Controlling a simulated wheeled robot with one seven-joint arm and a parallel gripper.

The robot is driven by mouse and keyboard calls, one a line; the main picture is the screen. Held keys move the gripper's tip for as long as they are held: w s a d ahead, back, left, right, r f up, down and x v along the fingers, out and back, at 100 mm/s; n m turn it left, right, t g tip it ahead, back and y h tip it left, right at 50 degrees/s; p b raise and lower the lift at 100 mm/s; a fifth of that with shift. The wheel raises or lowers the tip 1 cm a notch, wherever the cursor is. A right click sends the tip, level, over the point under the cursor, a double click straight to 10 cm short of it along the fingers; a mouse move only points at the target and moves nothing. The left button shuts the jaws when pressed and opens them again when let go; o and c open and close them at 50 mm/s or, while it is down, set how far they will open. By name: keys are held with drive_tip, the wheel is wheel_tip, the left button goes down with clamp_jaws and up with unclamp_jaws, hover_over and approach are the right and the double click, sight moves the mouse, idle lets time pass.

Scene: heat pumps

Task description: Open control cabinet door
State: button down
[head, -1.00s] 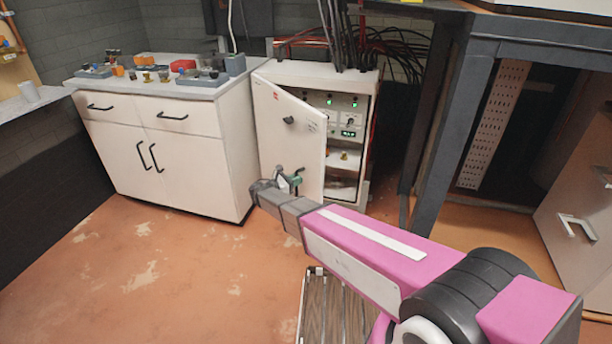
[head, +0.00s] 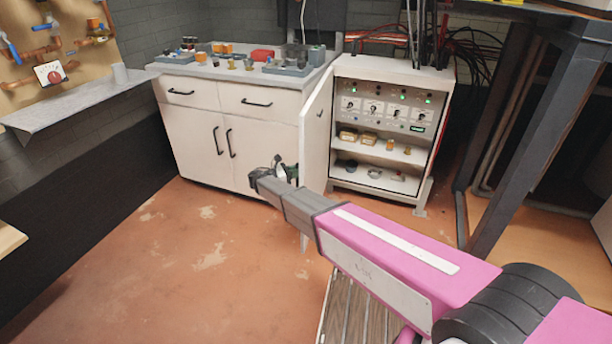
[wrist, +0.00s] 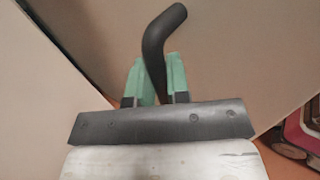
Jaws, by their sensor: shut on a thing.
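The control cabinet (head: 393,69) stands at the back, right of centre in the head view. Its white door (head: 317,124) is swung wide open to the left, seen nearly edge-on. The inside shows a panel of knobs and green lights above shelves. My gripper (head: 288,174) is at the door's lower part. In the wrist view, the green fingers of my gripper (wrist: 155,82) are shut on a black bent door handle (wrist: 156,45), which sticks out between them. The door surface (wrist: 230,50) fills much of that view.
A white drawer unit (head: 235,130) stands close left of the open door, with trays and small parts on top. A dark metal frame (head: 520,130) stands to the right. The floor (head: 170,260) at the left front is clear.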

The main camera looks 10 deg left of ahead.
drive_tip(key=shift+w+a+m+g, duration=0.15)
drive_tip(key=shift+a+g, duration=0.05)
drive_tip(key=shift+a, duration=0.3)
drive_tip(key=shift+w+a+m+g, duration=0.1)
drive_tip(key=shift+a+m+g, duration=0.1)
drive_tip(key=shift+a, duration=0.25)
drive_tip(key=c, duration=1.1)
unclamp_jaws()
drive_tip(key=v, duration=1)
drive_tip(key=shift+a+f, duration=0.15)
drive_tip(key=shift+a, duration=0.15)
drive_tip(key=shift+s, duration=0.2)
